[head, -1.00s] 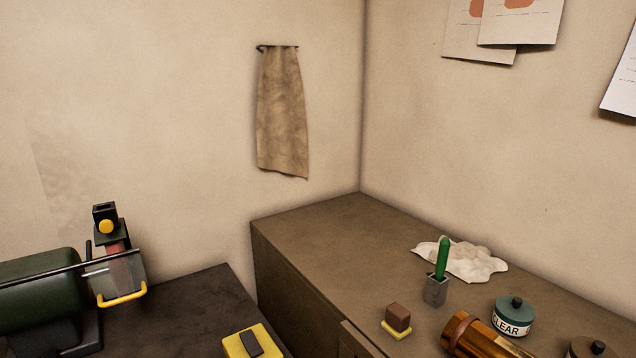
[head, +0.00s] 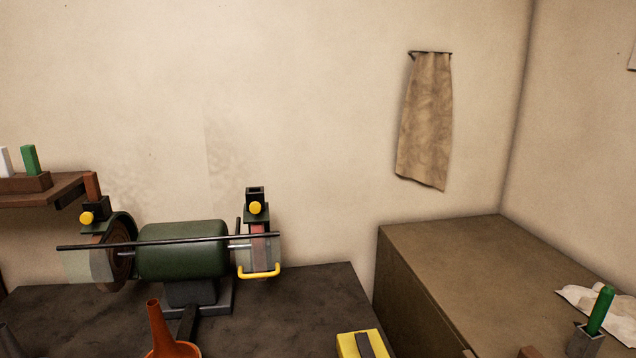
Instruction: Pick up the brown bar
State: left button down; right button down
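A reddish-brown upright bar (head: 92,187) shows at the left, at the end of the wall shelf. It seems to stand in a black holder with a yellow knob (head: 87,218), above the left wheel of the bench grinder (head: 183,250); whether it touches the shelf I cannot tell. A similar black holder (head: 255,192) over the right wheel has no bar standing out of its top. Neither of my grippers is in view.
A green bar (head: 29,160) and a white bar (head: 5,161) stand in a wooden block (head: 25,183) on the shelf (head: 45,198). An orange funnel (head: 168,335) and a yellow item (head: 360,345) are in front. A brown cabinet (head: 450,260) stands right.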

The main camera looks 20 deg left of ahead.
aim_at(94, 193)
jog(key=u, duration=1.9)
